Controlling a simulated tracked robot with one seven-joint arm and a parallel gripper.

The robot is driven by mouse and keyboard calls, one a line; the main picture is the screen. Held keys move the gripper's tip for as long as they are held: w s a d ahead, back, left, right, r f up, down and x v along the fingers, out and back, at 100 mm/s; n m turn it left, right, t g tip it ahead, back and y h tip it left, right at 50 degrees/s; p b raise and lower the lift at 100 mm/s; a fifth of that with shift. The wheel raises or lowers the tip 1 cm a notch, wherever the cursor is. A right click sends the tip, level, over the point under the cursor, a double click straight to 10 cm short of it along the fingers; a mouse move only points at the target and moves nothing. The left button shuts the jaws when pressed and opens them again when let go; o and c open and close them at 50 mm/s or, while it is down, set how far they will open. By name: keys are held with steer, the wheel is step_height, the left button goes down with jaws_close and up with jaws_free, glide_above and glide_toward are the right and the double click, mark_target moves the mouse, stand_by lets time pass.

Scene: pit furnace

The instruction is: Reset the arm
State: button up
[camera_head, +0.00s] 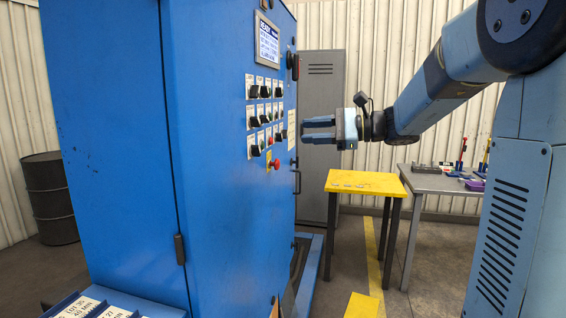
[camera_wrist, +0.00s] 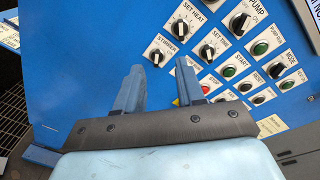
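My gripper (camera_head: 306,130) is at the end of my arm, held in the air in front of the blue control cabinet (camera_head: 110,130). Its two fingers point left toward the panel with an empty gap between them. In the wrist view my gripper (camera_wrist: 159,68) also shows its fingers apart, with nothing held. The stirrer knob (camera_wrist: 156,58) appears just beyond the gap. The set heat knob (camera_wrist: 180,28) and set time knob (camera_wrist: 207,52) lie farther up. I cannot tell the exact distance from fingertips to panel.
A display (camera_head: 267,42) and a red button (camera_head: 276,164) are on the cabinet. A yellow-topped table (camera_head: 365,184) and a grey table (camera_head: 425,182) with tools stand behind. A grey locker (camera_head: 320,90) and a dark drum (camera_head: 48,200) stand near the walls.

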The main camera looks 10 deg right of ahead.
steer(key=s+a+f+n+g+h, duration=0.1)
steer(key=s+f+n+h, duration=0.2)
steer(key=s, duration=0.4)
steer(key=s+f+n+g+h, duration=0.1)
steer(key=s+f+n+h, duration=0.15)
steer(key=s+f, duration=0.35)
steer(key=s+d+f+n+t+h, duration=0.1)
steer(key=s+d+f+n+h, duration=0.2)
steer(key=s+d+h, duration=0.2)
steer(key=s+d+f+n+t+h, duration=0.1)
steer(key=s+d+f+n+h, duration=0.2)
steer(key=s, duration=0.6)
steer(key=shift+s+d+f+n+h, duration=0.15)
steer(key=shift+d+f+n+h, duration=0.25)
steer(key=shift+d+h, duration=0.7)
